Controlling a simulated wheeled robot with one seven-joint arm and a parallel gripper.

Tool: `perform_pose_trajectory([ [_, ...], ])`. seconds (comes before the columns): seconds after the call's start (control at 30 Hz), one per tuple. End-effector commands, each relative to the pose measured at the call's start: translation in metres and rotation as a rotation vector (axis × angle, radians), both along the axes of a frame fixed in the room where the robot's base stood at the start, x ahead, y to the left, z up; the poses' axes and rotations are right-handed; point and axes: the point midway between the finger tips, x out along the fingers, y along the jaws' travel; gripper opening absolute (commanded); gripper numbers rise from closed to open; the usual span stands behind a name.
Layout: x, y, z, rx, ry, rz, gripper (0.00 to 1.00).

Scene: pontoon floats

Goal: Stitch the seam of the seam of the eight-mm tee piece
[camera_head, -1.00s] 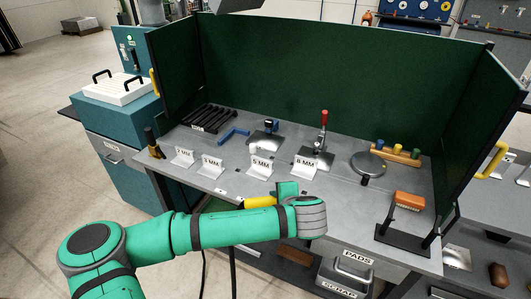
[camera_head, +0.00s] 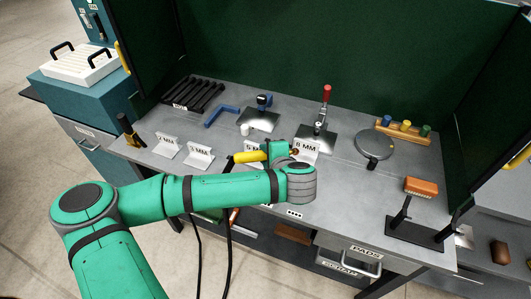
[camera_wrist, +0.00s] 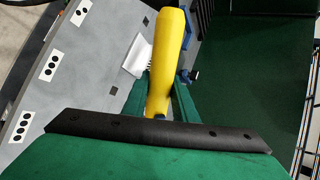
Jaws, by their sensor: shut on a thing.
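The eight-mm tee piece (camera_head: 311,146), a light angled metal piece labelled 8 MM, stands on the grey bench in the head view. My gripper (camera_head: 277,151) is shut on a yellow-handled torch (camera_head: 249,157). The torch lies roughly level, with its handle end to the left and its other end close to the eight-mm piece. I cannot tell whether they touch, and the seam is hidden. In the wrist view the yellow handle (camera_wrist: 168,60) stands between my green fingers (camera_wrist: 166,104), and its tip is not in view.
Other tee pieces (camera_head: 198,156) stand to the left, one partly behind the torch. A red-handled toggle clamp (camera_head: 325,103) rises behind the eight-mm piece. A round plate (camera_head: 373,145) and a brush on a stand (camera_head: 421,187) are to the right. Green screens (camera_head: 300,50) enclose the back.

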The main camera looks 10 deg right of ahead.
Motion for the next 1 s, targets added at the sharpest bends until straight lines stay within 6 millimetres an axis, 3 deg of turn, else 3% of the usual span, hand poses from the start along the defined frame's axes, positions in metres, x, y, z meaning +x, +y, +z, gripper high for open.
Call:
perform_pose_trajectory([
  [0.23,0.001,0.001,0.001,-0.001,-0.004,0.0,0.01],
  [1.0,0.033,-0.022,-0.038,0.0,-0.004,-0.002,0.01],
])
